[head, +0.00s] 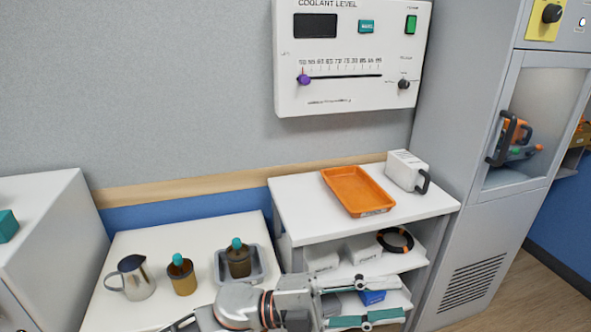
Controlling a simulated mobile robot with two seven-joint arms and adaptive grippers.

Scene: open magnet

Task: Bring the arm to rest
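My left arm comes in at the bottom of the head view, and its gripper (396,298) points to the right. Its two fingers are wide apart with nothing held between them. It appears in front of the lower shelves of the white shelf unit (285,208), and a blue item (372,297) shows behind the gap between the fingers. I cannot tell how far the fingers are from the shelves. My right gripper is not in view.
A white table holds a metal pitcher (133,278), a brown jar (181,275) and a grey tray (263,265) with another jar. An orange tray (356,190) and white jug (406,170) stand on the shelf unit. A coolant panel (352,98) hangs above; a grey cabinet (465,215) stands right.

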